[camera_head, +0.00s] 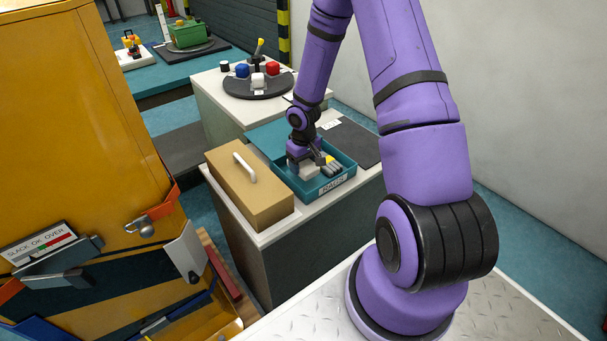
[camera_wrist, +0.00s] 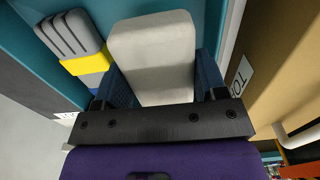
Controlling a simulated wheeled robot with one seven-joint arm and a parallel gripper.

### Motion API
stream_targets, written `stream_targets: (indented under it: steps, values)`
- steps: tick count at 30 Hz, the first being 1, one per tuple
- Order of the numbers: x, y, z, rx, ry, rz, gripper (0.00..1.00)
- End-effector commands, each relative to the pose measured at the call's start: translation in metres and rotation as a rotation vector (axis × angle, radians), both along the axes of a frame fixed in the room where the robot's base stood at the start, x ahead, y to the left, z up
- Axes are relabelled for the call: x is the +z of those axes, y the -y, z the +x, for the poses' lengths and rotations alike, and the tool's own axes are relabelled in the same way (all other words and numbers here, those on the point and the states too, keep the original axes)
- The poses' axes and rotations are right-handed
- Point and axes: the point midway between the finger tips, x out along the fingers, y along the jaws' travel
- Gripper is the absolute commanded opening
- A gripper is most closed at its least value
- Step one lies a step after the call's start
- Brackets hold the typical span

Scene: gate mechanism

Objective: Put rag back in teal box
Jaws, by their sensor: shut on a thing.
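The teal box (camera_head: 338,184) stands on the light counter, with a label that appears to read RAGS on its front. My gripper (camera_head: 305,163) is down at the box's inside. It is shut on a pale grey-white, block-like folded rag (camera_wrist: 152,45), which lies between the two blue finger pads in the wrist view. The rag appears in or just over the box; whether it touches the floor of the box I cannot tell. A grey and yellow piece (camera_wrist: 75,42) lies in the box beside the rag; it also shows in the head view (camera_head: 331,166).
A tan box (camera_head: 245,190) with a white handle stands close to the left of the teal box. A dark mat (camera_head: 352,140) lies to the right. Behind is a round dark base (camera_head: 258,84) with coloured knobs. A yellow cabinet (camera_head: 85,120) fills the left.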

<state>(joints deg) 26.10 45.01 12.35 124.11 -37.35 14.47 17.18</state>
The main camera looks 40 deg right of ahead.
Motion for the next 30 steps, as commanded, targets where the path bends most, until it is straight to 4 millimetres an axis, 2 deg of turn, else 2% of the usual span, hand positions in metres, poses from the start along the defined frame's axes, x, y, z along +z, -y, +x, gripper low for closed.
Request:
stream_targets:
  steps: [5, 12, 22, 23, 24, 30]
  values:
    - [-0.013, 0.0, -0.001, -0.001, -0.002, 0.0, 0.46]
    - [-0.042, 0.0, 0.0, 0.0, 0.0, 0.0, 0.46]
    - [-0.045, 0.0, 0.0, 0.0, 0.0, 0.0, 0.46]
    - [-0.044, 0.0, 0.0, -0.001, 0.001, 0.0, 0.72]
    - [-0.044, 0.0, 0.0, -0.001, 0.001, 0.0, 0.76]
    - [-0.044, 0.0, 0.0, -0.001, 0.001, 0.0, 0.76]
